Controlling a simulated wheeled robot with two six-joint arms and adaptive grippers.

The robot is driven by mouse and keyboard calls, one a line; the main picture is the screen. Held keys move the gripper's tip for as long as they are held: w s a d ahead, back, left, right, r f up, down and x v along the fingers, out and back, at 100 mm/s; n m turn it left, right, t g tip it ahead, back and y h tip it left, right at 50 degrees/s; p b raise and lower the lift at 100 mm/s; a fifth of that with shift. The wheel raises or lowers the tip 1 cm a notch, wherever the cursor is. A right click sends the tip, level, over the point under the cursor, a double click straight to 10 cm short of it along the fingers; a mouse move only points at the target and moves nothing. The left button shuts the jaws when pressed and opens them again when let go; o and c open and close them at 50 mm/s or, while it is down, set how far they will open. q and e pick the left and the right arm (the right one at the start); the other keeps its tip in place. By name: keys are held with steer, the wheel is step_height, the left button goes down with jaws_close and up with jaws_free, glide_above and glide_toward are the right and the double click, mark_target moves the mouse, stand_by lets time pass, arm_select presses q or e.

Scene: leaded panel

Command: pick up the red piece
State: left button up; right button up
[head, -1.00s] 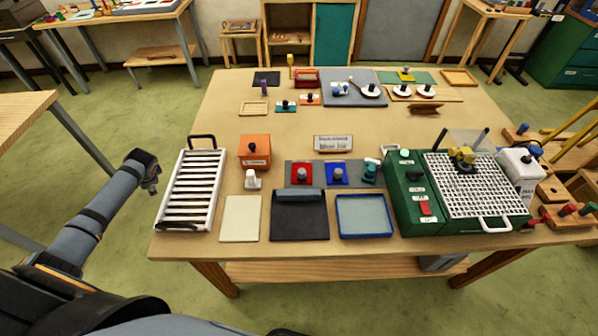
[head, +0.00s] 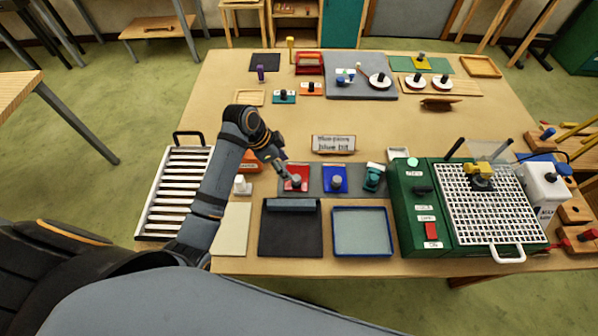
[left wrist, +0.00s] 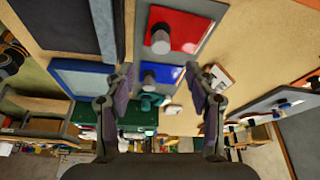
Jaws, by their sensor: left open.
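The red piece (head: 302,171) is a flat red plate with a grey knob, lying on a grey strip left of the blue piece (head: 335,180) and a teal piece (head: 373,178). My left gripper (head: 280,166) is just above and at the upper left of the red piece in the head view. It is open and empty. In the left wrist view the two fingers of my left gripper (left wrist: 163,82) are spread apart, and the red piece (left wrist: 192,30) with its knob lies beyond them, towards the top. My right gripper is not in view.
A sign (head: 333,143) stands behind the pieces. A black pad (head: 290,235) and a blue-rimmed tray (head: 362,207) lie in front. A green machine (head: 420,225) with a white grid stands at right. A slatted rack (head: 172,190) is at left, partly behind my arm.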

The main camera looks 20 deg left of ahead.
mark_target(297, 177)
arm_select(q)
steer(key=x, duration=0.2)
steer(key=p+x, duration=0.1)
steer(key=shift+s+d+f, duration=0.2)
steer(key=shift+s+f, duration=0.1)
steer(key=shift+s, duration=0.05)
steer(key=shift+w+d+f+p, duration=0.25)
steer(key=shift+w+f+p, duration=0.1)
steer(key=shift+w+f, duration=0.25)
steer(key=p+x, duration=0.1)
steer(key=x, duration=0.2)
steer(key=shift+d+f+p, duration=0.1)
steer(key=shift+f+p, duration=0.2)
steer(key=shift+f, duration=0.1)
steer(key=shift+w+d+f, duration=0.15)
steer(key=shift+w+f, duration=0.05)
steer(key=shift+f, duration=0.2)
steer(key=c, duration=0.6)
jaws_close()
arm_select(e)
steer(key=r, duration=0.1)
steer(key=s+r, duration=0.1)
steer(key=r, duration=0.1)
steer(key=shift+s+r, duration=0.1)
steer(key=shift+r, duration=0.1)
arm_select(q)
steer(key=shift+r, duration=0.1)
